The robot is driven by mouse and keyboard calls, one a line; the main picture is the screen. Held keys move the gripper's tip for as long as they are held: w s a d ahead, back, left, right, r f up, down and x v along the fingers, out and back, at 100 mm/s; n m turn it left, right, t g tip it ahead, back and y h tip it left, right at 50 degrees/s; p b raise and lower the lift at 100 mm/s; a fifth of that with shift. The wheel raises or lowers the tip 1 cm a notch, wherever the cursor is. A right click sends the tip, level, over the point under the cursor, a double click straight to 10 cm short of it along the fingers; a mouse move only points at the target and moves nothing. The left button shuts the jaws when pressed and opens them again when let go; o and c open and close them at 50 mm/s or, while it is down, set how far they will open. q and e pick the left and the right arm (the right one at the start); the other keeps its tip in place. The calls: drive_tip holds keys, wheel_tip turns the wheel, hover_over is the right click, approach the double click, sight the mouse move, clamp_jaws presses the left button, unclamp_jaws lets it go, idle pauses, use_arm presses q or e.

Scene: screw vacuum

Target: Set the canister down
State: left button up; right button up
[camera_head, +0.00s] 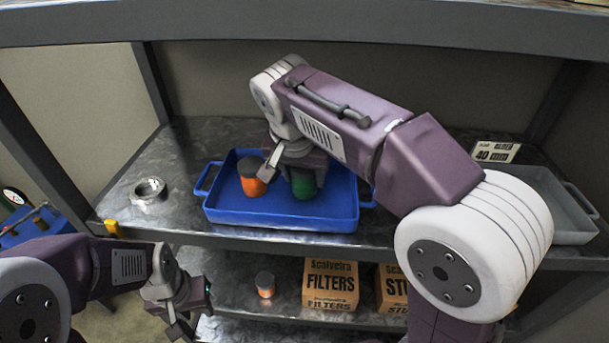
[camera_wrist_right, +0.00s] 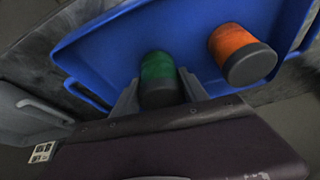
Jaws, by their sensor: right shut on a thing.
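A green canister (camera_head: 303,184) with a dark cap is at the blue tray (camera_head: 283,218), partly hidden by my right gripper in the head view. In the right wrist view the same canister (camera_wrist_right: 157,68) is between the fingers of my right gripper (camera_wrist_right: 160,88), which is shut on it. I cannot tell whether its base touches the tray floor. An orange canister (camera_head: 252,178) with a dark cap stands in the tray to its left; it also shows in the right wrist view (camera_wrist_right: 232,42). My left gripper (camera_head: 191,315) is open and empty, low at the left.
A metal ring (camera_head: 149,191) lies on the shelf left of the tray. A grey tray (camera_head: 572,236) and a sign marked 40 (camera_head: 496,151) are at the right.

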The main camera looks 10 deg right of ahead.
drive_tip(key=shift+w+d+f, duration=0.15)
drive_tip(key=shift+w+f, duration=0.25)
drive_tip(key=shift+f, duration=0.05)
drive_tip(key=shift+s, duration=0.15)
drive_tip(key=shift+f, duration=0.1)
drive_tip(key=o, duration=1.4)
drive_tip(key=shift+o, duration=0.2)
